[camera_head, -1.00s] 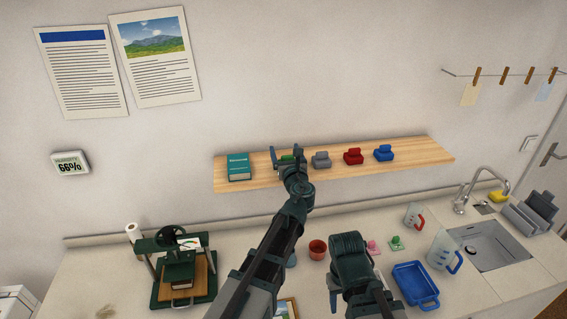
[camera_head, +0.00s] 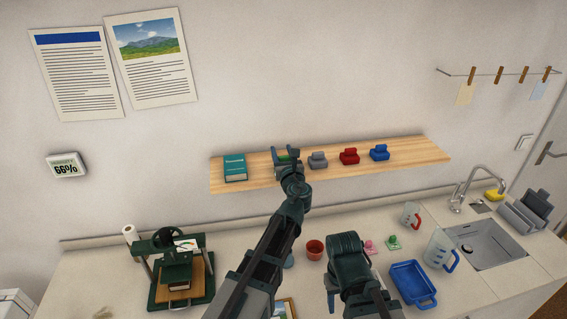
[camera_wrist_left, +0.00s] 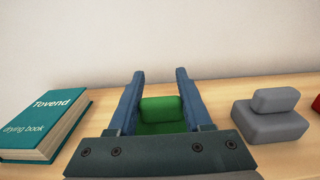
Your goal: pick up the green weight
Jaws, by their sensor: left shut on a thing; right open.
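The green weight (camera_wrist_left: 161,110) sits on the wooden shelf between the two fingers of my left gripper (camera_wrist_left: 160,85) in the left wrist view. My left gripper is shut on it, with a finger on each side. In the head view, my left gripper (camera_head: 287,155) hides most of the green weight (camera_head: 283,160). Whether the weight is clear of the shelf cannot be told. My right gripper is not seen in the head view; only my right arm shows low in the middle, above the counter.
Below, the counter holds a press (camera_head: 175,270), a red cup (camera_head: 314,250), a blue tray (camera_head: 412,284) and a sink (camera_head: 487,247).

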